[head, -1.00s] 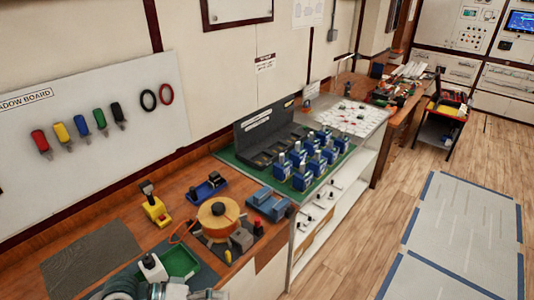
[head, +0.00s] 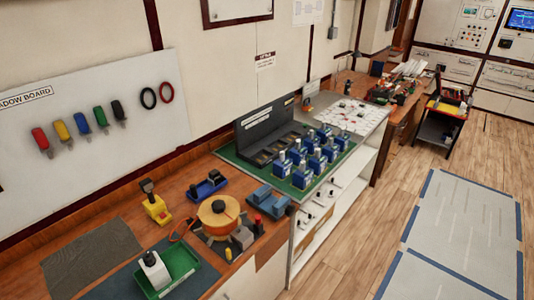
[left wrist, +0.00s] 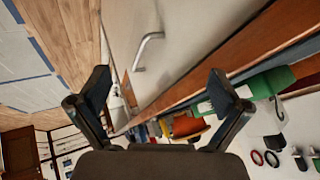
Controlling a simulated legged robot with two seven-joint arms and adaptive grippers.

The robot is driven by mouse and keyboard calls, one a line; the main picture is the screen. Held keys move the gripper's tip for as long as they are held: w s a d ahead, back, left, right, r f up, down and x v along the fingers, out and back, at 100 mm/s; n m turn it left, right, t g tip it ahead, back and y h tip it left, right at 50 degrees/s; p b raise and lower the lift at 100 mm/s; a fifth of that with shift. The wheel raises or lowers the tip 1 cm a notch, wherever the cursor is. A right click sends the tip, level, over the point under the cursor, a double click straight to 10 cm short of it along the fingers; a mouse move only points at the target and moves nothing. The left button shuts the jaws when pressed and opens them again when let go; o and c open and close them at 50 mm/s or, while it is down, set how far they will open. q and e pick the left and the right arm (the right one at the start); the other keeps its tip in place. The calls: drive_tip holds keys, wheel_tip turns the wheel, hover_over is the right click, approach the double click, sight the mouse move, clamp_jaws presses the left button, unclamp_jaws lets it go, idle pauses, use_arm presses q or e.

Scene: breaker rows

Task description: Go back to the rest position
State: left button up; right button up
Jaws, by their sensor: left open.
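My left gripper (left wrist: 160,90) shows in the left wrist view with its two dark fingers spread apart and nothing between them. It hangs beside the front of the workbench, with a cabinet front and a metal handle (left wrist: 146,50) past the fingers. No gripper shows in the head view. My right gripper is not in either view.
The bench holds a green tray (head: 183,266), an orange round fixture (head: 218,212), a yellow tool (head: 156,211) and several blue breakers (head: 312,152) on a green mat (head: 228,155). A shadow board (head: 90,70) hangs behind.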

use_arm(q)
drive_tip(key=s+d+f+n+g+h, duration=0.1)
drive_tip(key=s+f+n+g, duration=0.15)
drive_tip(key=s, duration=0.25)
drive_tip(key=s+d+f+n+g, duration=0.1)
drive_tip(key=s+d+f+g, duration=0.15)
drive_tip(key=s, duration=0.25)
wheel_tip(320, 180, down, 29)
drive_tip(key=s+a+g, duration=0.1)
drive_tip(key=s, duration=0.2)
drive_tip(key=s+a+f, duration=0.3)
drive_tip(key=s+f, duration=1)
drive_tip(key=s, duration=0.2)
drive_tip(key=shift+s+g, duration=0.15)
drive_tip(key=shift+g, duration=0.25)
drive_tip(key=shift+d+m, duration=0.1)
drive_tip(key=shift+m, duration=0.15)
